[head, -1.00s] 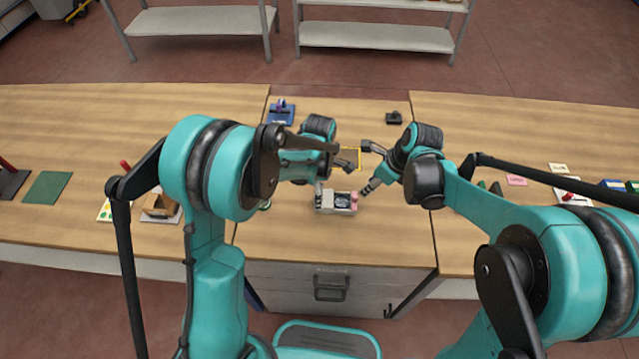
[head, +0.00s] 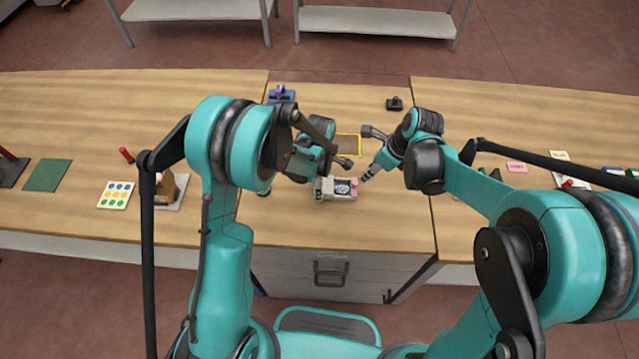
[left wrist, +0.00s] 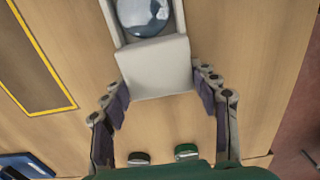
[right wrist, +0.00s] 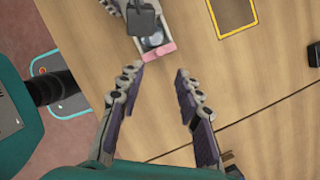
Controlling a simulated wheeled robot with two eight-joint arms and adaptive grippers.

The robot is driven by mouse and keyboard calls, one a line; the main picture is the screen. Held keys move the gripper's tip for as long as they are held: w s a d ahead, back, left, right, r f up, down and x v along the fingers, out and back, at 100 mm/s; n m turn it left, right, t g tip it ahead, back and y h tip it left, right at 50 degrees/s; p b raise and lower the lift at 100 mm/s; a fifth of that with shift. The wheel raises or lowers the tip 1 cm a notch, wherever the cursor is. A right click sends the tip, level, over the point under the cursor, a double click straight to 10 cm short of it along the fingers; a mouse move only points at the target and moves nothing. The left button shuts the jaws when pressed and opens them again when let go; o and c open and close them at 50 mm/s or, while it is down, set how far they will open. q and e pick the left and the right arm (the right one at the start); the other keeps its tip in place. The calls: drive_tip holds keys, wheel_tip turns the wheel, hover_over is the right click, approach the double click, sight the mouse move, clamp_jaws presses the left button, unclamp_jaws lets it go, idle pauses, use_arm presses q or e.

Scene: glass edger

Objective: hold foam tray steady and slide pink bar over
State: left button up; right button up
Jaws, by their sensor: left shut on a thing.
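The pale foam tray (head: 345,195) stands on the middle table with a dark round glass piece (left wrist: 145,14) in its recess. In the left wrist view the tray's blank end block (left wrist: 155,68) lies between my fingers. My left gripper (left wrist: 160,84) is shut on the tray at that end. The pink bar (right wrist: 159,52) lies across the tray's other end; it is small in the head view (head: 355,183). My right gripper (right wrist: 158,72) is open and empty, its fingertips just short of the pink bar, one to each side.
A yellow-edged frame (head: 349,145) lies behind the tray. A blue fixture (head: 281,95) and a small black item (head: 394,104) are further back. A card with coloured dots (head: 117,195) lies on the left table. The table in front of the tray is clear.

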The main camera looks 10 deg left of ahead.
sight(355, 185)
drive_tip(key=shift+d, duration=0.1)
drive_tip(key=c, duration=0.5)
drive_tip(key=d, duration=0.2)
drive_tip(key=d+n, duration=0.1)
drive_tip(key=d, duration=0.1)
drive_tip(key=d+n, duration=0.1)
drive_tip(key=d, duration=0.1)
drive_tip(key=shift+s+d+r+g+y, duration=0.1)
drive_tip(key=shift+s+r+g+y, duration=0.1)
drive_tip(key=shift+s+g+y, duration=0.15)
clamp_jaws()
drive_tip(key=shift+s+d, duration=0.2)
drive_tip(key=shift+d, duration=0.05)
drive_tip(key=x, duration=1)
drive_tip(key=a, duration=0.2)
drive_tip(key=shift+w+a, duration=0.25)
drive_tip(key=shift+w, duration=0.1)
drive_tip(key=shift+w+a, duration=0.25)
drive_tip(key=shift+a, duration=0.45)
